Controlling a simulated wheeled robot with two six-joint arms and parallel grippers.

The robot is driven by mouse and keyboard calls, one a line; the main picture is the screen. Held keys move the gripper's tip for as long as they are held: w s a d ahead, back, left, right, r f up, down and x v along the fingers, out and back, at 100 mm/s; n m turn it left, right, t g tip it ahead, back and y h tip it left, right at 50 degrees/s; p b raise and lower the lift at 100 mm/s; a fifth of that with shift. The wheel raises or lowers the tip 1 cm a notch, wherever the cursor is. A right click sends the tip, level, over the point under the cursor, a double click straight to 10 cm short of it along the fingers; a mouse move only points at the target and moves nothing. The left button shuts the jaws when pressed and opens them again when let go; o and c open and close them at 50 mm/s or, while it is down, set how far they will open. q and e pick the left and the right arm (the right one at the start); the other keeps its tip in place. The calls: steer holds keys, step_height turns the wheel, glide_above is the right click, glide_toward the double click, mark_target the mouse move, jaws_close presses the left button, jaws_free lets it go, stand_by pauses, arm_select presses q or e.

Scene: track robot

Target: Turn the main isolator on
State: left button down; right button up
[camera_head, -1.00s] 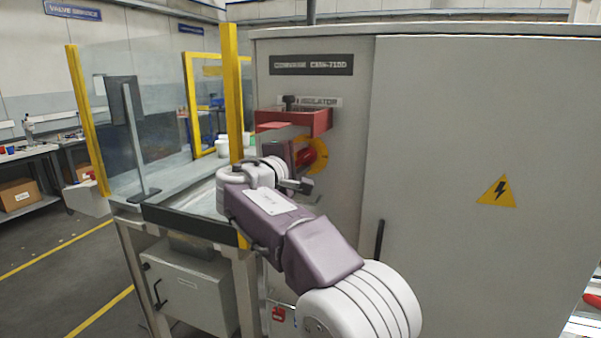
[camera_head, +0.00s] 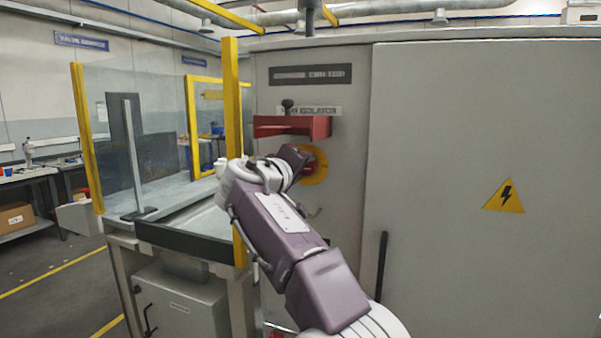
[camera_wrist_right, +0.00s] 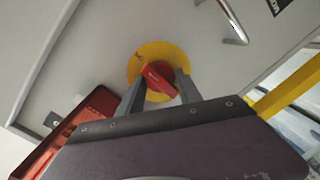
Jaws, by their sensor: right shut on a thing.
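The main isolator is a red rotary handle (camera_head: 308,158) on a round yellow plate (camera_head: 317,174) on the grey cabinet's narrow left panel. In the right wrist view the red handle (camera_wrist_right: 158,76) sits at a slant in front of the yellow plate (camera_wrist_right: 147,52). My right gripper (camera_wrist_right: 160,88) has its two fingers on either side of the handle and is shut on it. In the head view my right gripper (camera_head: 299,158) partly hides the handle and plate. My left gripper is not in view.
A red shelf-like guard (camera_head: 292,127) sticks out just above the handle, below the isolator label (camera_head: 310,111). A metal loop handle (camera_wrist_right: 234,22) shows nearby in the wrist view. A yellow-framed clear screen (camera_head: 232,110) stands left of the cabinet.

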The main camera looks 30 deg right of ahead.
steer(key=shift+f, duration=0.1)
stand_by(0.4)
steer(key=o, duration=1.4)
steer(key=shift+d, duration=0.1)
steer(key=shift+c, duration=0.2)
steer(key=b+v, duration=0.1)
steer(key=v, duration=0.8)
